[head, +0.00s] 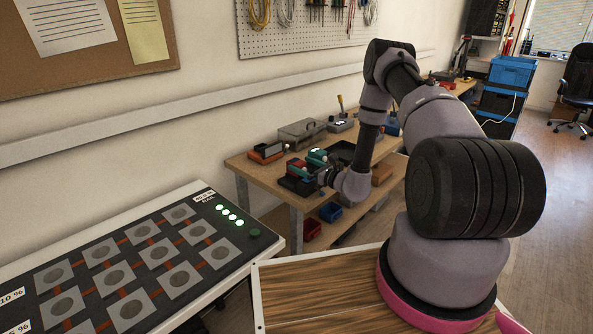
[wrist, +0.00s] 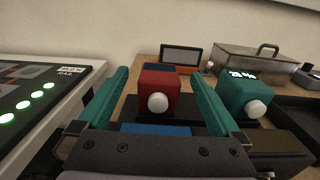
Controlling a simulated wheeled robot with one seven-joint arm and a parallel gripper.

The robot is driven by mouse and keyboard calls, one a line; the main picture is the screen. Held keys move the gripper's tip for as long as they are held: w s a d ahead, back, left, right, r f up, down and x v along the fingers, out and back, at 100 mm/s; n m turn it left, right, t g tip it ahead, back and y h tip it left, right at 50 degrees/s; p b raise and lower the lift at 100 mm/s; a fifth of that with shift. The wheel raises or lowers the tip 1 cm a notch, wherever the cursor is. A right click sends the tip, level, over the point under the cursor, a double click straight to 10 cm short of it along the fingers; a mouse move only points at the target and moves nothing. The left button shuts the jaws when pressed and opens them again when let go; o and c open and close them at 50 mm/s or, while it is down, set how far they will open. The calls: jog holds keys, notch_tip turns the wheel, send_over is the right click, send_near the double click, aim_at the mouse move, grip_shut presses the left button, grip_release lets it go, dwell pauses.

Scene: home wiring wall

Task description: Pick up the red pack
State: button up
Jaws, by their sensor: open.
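The red pack (wrist: 158,88) is a red block with a round white knob on its near face. It stands on a dark base in the middle of the wrist view. My gripper (wrist: 158,75) is open, with one teal finger on each side of the red pack. A gap shows between the pack and the left finger; the right finger is closer, and I cannot tell if it touches. In the head view the red pack (head: 297,163) is small and partly hidden by my gripper at the workbench.
A teal pack (wrist: 244,92) reading 28 % stands just right of my right finger. A grey metal case (wrist: 255,62) and a small dark-screened device (wrist: 181,55) are behind. A panel with green lights (wrist: 35,100) stands left. The workbench (head: 248,167) is crowded.

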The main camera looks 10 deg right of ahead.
jog(key=shift+w+a, duration=0.3)
jog(key=shift+w, duration=0.1)
jog(key=c, duration=1.5)
grip_shut()
jog(key=shift+r, duration=0.1)
